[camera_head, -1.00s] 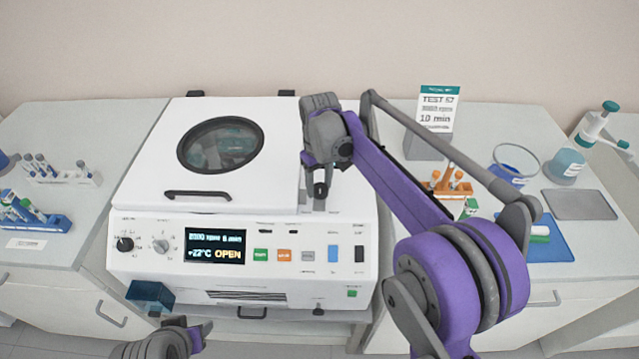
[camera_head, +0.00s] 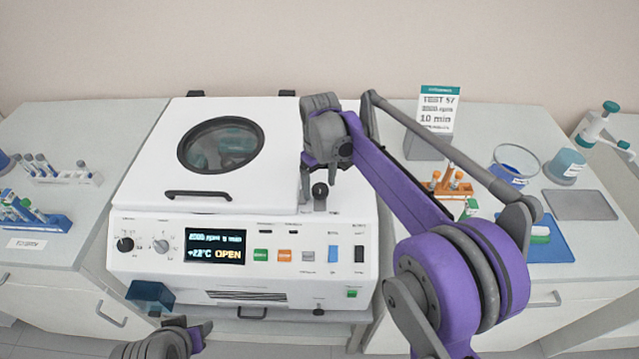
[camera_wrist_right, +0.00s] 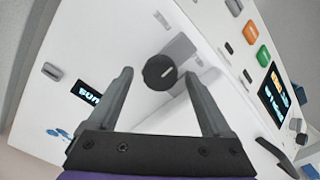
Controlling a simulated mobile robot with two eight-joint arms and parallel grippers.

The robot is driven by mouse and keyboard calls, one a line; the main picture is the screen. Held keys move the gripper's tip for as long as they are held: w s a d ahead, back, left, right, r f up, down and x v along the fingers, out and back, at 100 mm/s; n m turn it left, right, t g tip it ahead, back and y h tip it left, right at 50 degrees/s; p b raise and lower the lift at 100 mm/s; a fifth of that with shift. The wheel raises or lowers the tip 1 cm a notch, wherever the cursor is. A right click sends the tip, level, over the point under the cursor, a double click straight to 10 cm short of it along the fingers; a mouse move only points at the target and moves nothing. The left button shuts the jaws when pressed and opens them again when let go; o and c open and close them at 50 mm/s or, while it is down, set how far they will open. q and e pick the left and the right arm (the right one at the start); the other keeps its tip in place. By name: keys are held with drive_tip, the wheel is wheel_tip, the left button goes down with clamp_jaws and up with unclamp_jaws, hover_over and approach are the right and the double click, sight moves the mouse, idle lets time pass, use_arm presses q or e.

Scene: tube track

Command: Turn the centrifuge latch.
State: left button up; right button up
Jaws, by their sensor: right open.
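The white centrifuge (camera_head: 150,225) stands in the middle with its round-windowed lid (camera_head: 265,185) down; its screen (camera_head: 215,246) reads OPEN. The latch, a dark round knob (camera_head: 320,190), is at the right of the lid's front edge. It also shows in the right wrist view (camera_wrist_right: 159,72), with a pale line on its face. My right gripper (camera_wrist_right: 158,84) is open, one finger to each side of the knob, apart from it. In the head view its wrist hides much of the fingers. My left arm's end (camera_head: 165,342) shows at the bottom edge; its jaws are unclear.
A dark blue translucent box (camera_head: 150,295) is at the centrifuge's lower left corner. Tube racks (camera_head: 45,222) stand on the left counter. A sign (camera_head: 438,108), an orange tube rack (camera_head: 450,186) and a blue mat (camera_head: 555,250) are on the right.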

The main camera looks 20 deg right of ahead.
sight(319, 187)
wheel_tip(319, 187, up, 11)
drive_tip(key=shift+p, duration=0.4)
drive_tip(key=shift+f, duration=0.1)
idle(0.3)
drive_tip(key=s+d+f+m+t, duration=0.1)
drive_tip(key=s+f, duration=0.3)
drive_tip(key=s, duration=0.5)
drive_tip(key=s+d+f+m+t, duration=0.1)
drive_tip(key=s+f+m+t, duration=0.1)
drive_tip(key=s+f, duration=0.3)
drive_tip(key=s+d+f+m+t, duration=0.1)
drive_tip(key=s+f, duration=0.3)
drive_tip(key=s, duration=0.8)
drive_tip(key=shift+s+f+m+t, duration=0.3)
drive_tip(key=shift+f+t, duration=0.1)
drive_tip(key=shift+t, duration=0.4)
